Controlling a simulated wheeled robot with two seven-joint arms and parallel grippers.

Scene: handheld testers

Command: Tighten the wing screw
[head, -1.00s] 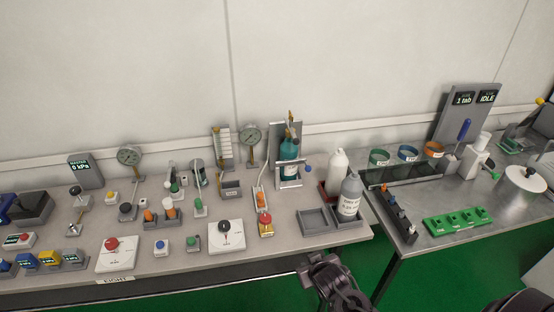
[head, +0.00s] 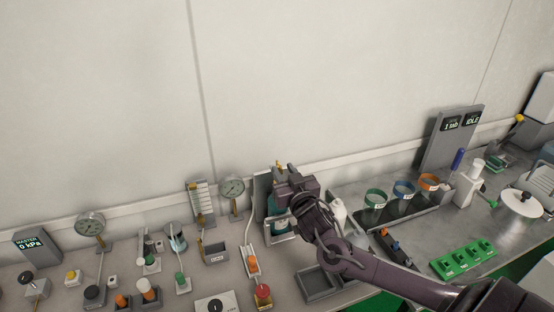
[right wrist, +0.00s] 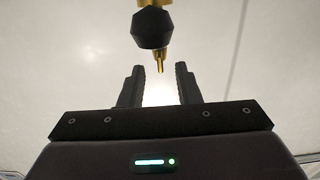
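My right gripper (head: 282,172) is in front of the top of the teal bottle (head: 279,218), which stands in a grey holder on the left bench and is partly hidden by my arm. A brass fitting (head: 279,164) shows just above the gripper. In the right wrist view, the open, empty fingers (right wrist: 158,84) point up toward a black faceted knob (right wrist: 152,27) and a thin brass tip (right wrist: 159,62). The fingers look apart from both. I cannot tell which part is the wing screw. My left gripper is out of view.
A white bottle (head: 338,212) is close on the right, partly behind my arm. An empty grey tray (head: 320,284) lies in front. The wall is behind.

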